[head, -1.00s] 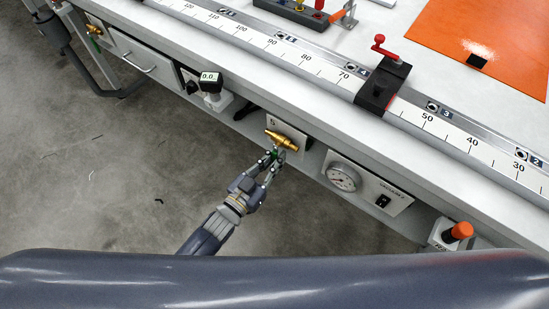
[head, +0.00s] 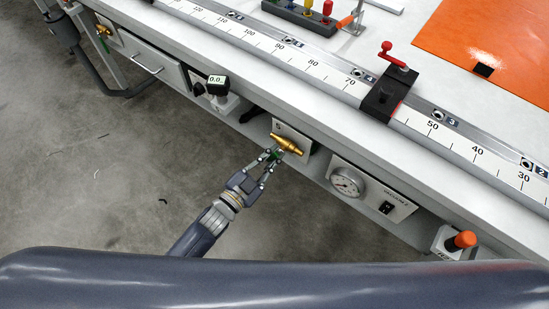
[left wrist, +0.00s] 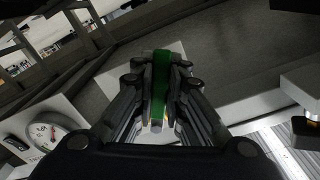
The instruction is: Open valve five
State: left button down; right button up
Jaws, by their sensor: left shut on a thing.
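Valve five is a brass valve (head: 287,144) on a white plate (head: 305,141) marked 5, on the front of the bench. Its green handle (left wrist: 160,84) shows in the left wrist view between the fingers; in the head view only a little green shows beside the brass body. My left gripper (head: 271,157) is at the valve from the front, shut on the green handle. The fingers hide part of the handle, and the brass body is mostly hidden in the left wrist view. My right gripper is not in view.
Right of the valve is a panel with a round gauge (head: 347,182) and a black switch (head: 386,208). An orange-topped knob (head: 461,240) sits farther right. The floor before the bench is clear.

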pick_arm(q)
jog(key=shift+w+a+r+m, duration=0.2)
jog(key=shift+a+r+m, duration=0.1)
jog(key=shift+m, duration=0.5)
jog(key=c, duration=1.6)
grip_release()
jog(key=v, duration=0.8)
jog(key=shift+f, duration=0.1)
